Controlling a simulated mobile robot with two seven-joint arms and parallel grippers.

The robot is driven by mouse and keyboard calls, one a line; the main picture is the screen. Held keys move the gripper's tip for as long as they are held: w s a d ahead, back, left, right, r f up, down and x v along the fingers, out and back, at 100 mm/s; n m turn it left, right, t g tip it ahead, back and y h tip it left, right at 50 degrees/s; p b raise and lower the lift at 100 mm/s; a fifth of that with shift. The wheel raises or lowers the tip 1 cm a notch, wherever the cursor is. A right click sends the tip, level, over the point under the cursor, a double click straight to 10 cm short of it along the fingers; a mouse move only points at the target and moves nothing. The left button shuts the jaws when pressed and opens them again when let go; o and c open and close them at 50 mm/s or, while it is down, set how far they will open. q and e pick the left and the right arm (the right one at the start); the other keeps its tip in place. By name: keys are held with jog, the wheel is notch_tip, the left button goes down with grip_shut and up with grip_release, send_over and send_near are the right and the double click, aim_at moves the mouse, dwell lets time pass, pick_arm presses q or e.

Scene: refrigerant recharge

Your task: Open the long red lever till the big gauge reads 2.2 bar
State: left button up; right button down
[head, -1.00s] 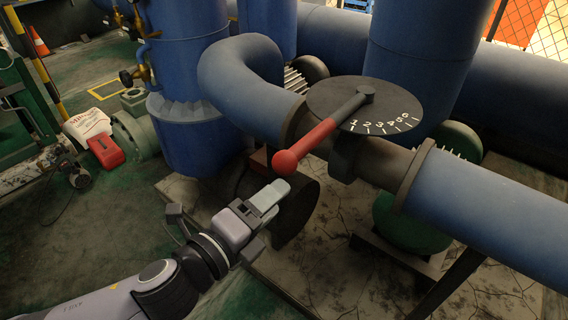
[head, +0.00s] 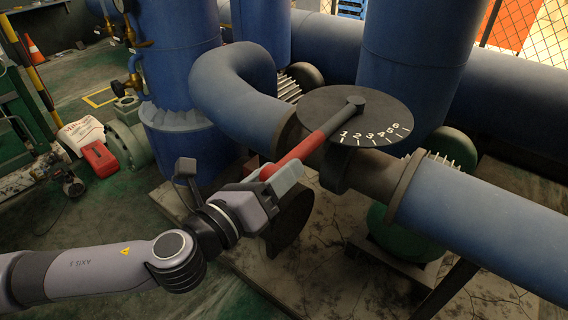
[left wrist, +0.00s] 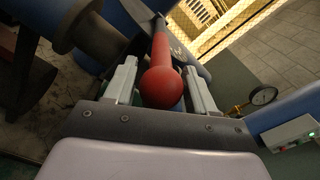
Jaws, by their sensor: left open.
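The long lever (head: 310,143) has a red grip with a red ball end and a dark upper part. It pivots on a dark round dial plate (head: 322,104) with white numbers, and lies to the left of the 1 mark. My left gripper (head: 280,178) is at the ball end. In the left wrist view the red ball (left wrist: 160,87) sits between the two open fingers (left wrist: 162,84); whether they touch it I cannot tell. A small round gauge (left wrist: 264,96) shows at the right of the left wrist view, its reading too small to tell. My right gripper is not in view.
A large blue pipe (head: 490,225) runs right of the dial, and a curved blue pipe (head: 225,85) stands behind the lever. A white box (left wrist: 292,133) shows at right in the left wrist view.

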pick_arm(q)
jog(key=shift+x, duration=1.05)
grip_shut()
jog(key=shift+d, duration=0.1)
